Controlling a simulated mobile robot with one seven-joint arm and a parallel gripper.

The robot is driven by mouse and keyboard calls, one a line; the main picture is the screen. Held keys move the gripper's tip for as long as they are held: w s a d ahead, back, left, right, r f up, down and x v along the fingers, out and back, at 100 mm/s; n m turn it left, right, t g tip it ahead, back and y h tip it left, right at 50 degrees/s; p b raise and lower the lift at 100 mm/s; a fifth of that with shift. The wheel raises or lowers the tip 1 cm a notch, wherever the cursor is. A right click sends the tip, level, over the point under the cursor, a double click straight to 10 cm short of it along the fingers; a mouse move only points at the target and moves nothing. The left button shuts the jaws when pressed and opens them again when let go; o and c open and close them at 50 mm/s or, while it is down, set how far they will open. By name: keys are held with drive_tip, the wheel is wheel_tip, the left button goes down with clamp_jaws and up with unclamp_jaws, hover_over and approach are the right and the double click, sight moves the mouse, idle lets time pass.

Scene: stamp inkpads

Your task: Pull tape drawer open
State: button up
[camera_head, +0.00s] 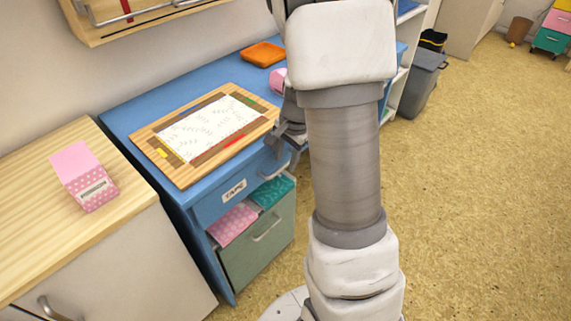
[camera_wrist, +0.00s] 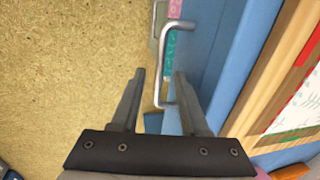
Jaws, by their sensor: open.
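The blue drawer (camera_head: 215,202) with the white TAPE label (camera_head: 233,190) sits at the top of the blue cabinet's front and looks shut. Its silver handle (camera_head: 277,171) is partly hidden by my gripper (camera_head: 292,140), which is at its right end, beside the cabinet. In the wrist view the handle (camera_wrist: 164,68) runs lengthwise between the two open fingers of my gripper (camera_wrist: 160,76). A gap shows on each side of the handle. I cannot tell the exact depth between fingertips and handle.
Below, a grey-green drawer (camera_head: 262,254) stands open with pink and teal items in it. A wooden board with paper (camera_head: 180,177) lies on the blue top. A wooden counter (camera_head: 50,245) with a pink box (camera_head: 92,190) adjoins at left. The floor (camera_head: 480,200) at right is clear.

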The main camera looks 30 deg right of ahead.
drive_tip(key=shift+w+f, duration=0.1)
drive_tip(key=shift+f, duration=0.3)
drive_tip(key=shift+c, duration=0.2)
clamp_jaws()
idle(1.1)
